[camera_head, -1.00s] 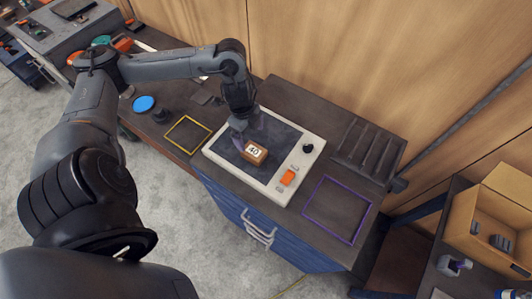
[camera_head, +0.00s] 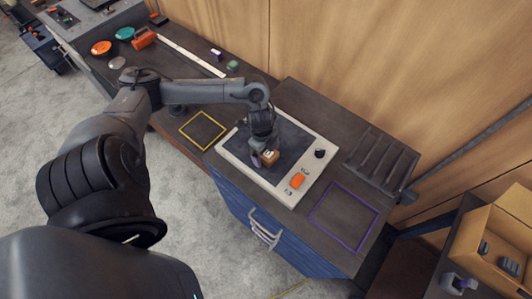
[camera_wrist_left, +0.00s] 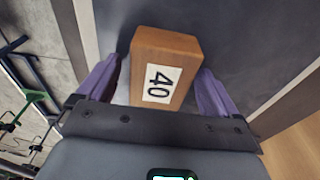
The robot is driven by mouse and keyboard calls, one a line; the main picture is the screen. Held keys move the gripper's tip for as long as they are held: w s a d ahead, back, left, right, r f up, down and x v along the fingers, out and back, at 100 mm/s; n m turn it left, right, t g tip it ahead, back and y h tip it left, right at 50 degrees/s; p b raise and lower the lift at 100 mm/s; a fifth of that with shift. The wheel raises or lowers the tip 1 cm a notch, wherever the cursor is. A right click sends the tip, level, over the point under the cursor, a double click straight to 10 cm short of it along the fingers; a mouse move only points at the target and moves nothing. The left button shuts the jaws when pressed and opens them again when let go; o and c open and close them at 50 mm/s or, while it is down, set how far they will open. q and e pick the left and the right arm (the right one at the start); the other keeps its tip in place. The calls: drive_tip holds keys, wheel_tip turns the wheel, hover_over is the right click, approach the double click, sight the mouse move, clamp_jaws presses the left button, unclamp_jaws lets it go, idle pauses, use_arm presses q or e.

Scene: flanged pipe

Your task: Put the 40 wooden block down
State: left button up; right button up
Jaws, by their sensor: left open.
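The wooden block (camera_head: 269,158) with a white "40" label sits on the dark top of a pale-framed panel (camera_head: 268,184). My left gripper (camera_head: 264,149) is at the block, with its arm coming in from the left. In the left wrist view, the block (camera_wrist_left: 177,50) stands between the two purple fingers of the open left gripper (camera_wrist_left: 158,88). A gap shows at the left finger; the right finger is close to the block, and I cannot tell whether it touches. My right gripper is not in view.
The panel carries an orange button (camera_head: 297,180) and a black knob (camera_head: 320,153). A yellow outlined square (camera_head: 203,131) lies left of it, a purple one (camera_head: 343,216) to the right. A slotted dark rack (camera_head: 382,163) stands at the back right. A cardboard box (camera_head: 497,240) is farther right.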

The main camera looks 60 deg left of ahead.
use_arm(q)
drive_tip(key=shift+f, duration=0.1)
drive_tip(key=shift+c, duration=0.2)
drive_tip(key=c, duration=1.2)
drive_tip(key=shift+r, duration=0.2)
